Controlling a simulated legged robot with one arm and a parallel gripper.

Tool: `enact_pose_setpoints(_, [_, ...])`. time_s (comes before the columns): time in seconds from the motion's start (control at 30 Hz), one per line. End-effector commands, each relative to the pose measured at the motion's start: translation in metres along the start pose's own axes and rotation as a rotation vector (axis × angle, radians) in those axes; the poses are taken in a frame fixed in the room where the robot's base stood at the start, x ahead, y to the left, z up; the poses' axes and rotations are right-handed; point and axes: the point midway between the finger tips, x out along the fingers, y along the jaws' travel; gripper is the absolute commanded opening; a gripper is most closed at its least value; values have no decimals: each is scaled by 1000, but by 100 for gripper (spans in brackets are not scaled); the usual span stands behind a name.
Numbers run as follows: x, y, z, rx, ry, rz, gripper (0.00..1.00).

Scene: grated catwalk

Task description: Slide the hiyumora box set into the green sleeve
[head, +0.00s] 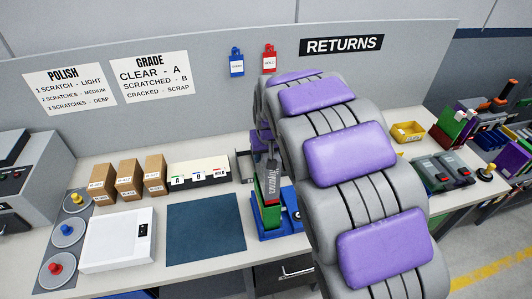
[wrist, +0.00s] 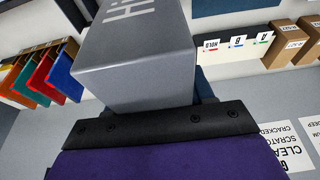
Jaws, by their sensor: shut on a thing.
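The hiyumora box set (head: 271,178) is a grey box with pale lettering. It stands upright in the head view beside my arm, and its grey face with large letters fills the upper middle of the wrist view (wrist: 135,60). My gripper (wrist: 160,122) is shut on it; in the head view my arm partly hides the gripper.
A dark blue mat (head: 206,228), a white device (head: 117,240) and several brown cartons (head: 128,178) lie to the left. A white bin with tabs (head: 198,172) is behind the mat. A yellow tray (head: 408,132) stands on the right. The grey partition (head: 215,100) rises behind.

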Motion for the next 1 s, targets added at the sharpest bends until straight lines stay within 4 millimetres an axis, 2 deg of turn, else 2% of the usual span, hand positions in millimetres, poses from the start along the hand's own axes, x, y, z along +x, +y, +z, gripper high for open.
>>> enact_pose_setpoints(1.0, [35,0,11,0,1,0,0])
